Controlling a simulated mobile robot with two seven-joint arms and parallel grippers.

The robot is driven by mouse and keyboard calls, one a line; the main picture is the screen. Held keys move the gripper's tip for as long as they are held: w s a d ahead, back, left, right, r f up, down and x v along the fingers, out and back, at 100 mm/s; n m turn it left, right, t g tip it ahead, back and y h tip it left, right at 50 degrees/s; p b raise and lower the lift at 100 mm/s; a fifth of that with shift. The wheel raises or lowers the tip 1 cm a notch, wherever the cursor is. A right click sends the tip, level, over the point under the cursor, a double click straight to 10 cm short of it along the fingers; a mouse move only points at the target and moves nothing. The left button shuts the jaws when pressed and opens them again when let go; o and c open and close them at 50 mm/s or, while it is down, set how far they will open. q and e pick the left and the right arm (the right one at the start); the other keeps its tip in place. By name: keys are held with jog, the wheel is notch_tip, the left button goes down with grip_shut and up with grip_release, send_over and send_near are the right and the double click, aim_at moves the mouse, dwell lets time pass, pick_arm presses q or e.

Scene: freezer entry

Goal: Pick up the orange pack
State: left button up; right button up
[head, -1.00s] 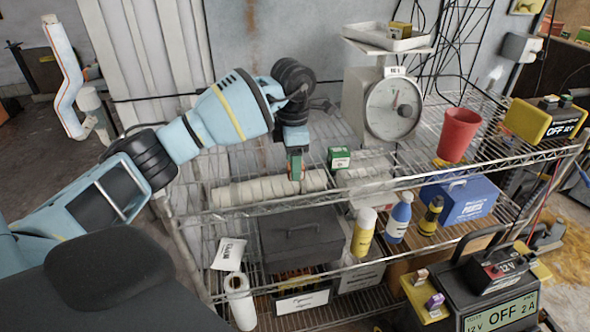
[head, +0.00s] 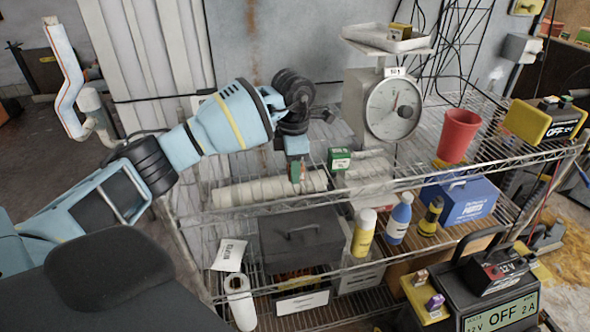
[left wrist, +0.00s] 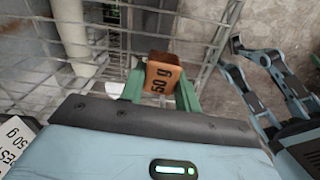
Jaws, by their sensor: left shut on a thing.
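The orange pack (left wrist: 163,73), a small orange-brown box marked "50 g", is between the green fingers of my left gripper in the left wrist view. My left gripper (head: 296,172) is shut on it, with a finger on each side. In the head view the gripper points down above the upper wire shelf (head: 400,180), beside a long pale roll. The pack is mostly hidden there by the fingers. I cannot tell from the head view whether the pack touches the shelf.
A green and white box (head: 340,158) stands just right of the gripper. A dial scale (head: 392,108) and a red cup (head: 459,135) stand further right. The pale roll (head: 265,190) lies along the shelf's front. Bottles and a dark toolbox (head: 300,235) are below.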

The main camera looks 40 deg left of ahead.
pick_arm(q)
jog(key=shift+r, duration=0.1)
jog(key=shift+r, duration=0.45)
notch_tip(320, 180, up, 2)
jog(key=shift+r, duration=0.15)
jog(key=s+d+r, duration=0.1)
jog(key=s+d, duration=1)
jog(key=shift+s+d+r+b, duration=0.15)
jog(key=shift+s+r+b, duration=0.05)
jog(key=shift+r+b, duration=0.1)
